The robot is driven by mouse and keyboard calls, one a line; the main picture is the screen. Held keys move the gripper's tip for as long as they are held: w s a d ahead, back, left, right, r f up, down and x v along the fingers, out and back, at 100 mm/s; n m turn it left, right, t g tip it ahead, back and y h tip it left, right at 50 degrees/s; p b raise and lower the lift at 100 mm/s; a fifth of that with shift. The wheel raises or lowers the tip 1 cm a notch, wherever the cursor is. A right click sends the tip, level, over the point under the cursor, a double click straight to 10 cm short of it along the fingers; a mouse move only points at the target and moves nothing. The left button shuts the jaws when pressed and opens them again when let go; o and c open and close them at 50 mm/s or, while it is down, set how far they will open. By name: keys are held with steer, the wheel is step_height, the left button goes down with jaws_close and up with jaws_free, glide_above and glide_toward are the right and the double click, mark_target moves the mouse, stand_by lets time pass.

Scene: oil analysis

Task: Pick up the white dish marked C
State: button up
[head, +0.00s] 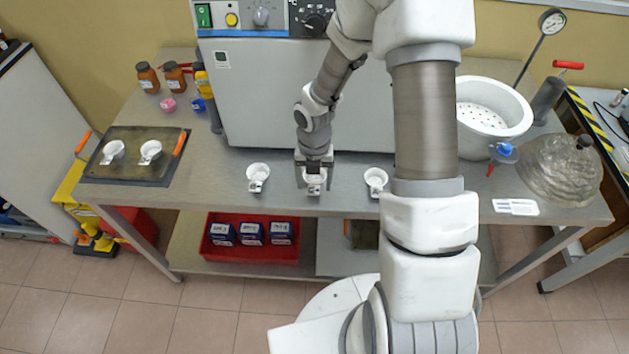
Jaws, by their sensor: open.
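Three small white dishes with tabs stand in a row along the front of the metal bench: a left one (257,173), a middle one (315,187) and a right one (376,179). Each tab seems to carry a mark too small to read, so I cannot tell which dish is C. My gripper (314,180) points down at the middle dish, open, with one finger to each side of it. The gripper hides the back of that dish. Two more white dishes, a left one (112,152) and a right one (150,151), sit on a dark tray.
The dark tray (140,174) with orange handles lies at the bench's left end. A large grey oven (255,95) stands behind the row. A white perforated pot (485,130) and a glass vessel (560,170) stand at right. Brown bottles (148,78) stand back left.

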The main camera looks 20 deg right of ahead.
mark_target(313, 193)
step_height(313, 193, down, 3)
steer(key=shift+a+f, duration=0.15)
steer(key=shift+f, duration=0.05)
jaws_close()
stand_by(0.3)
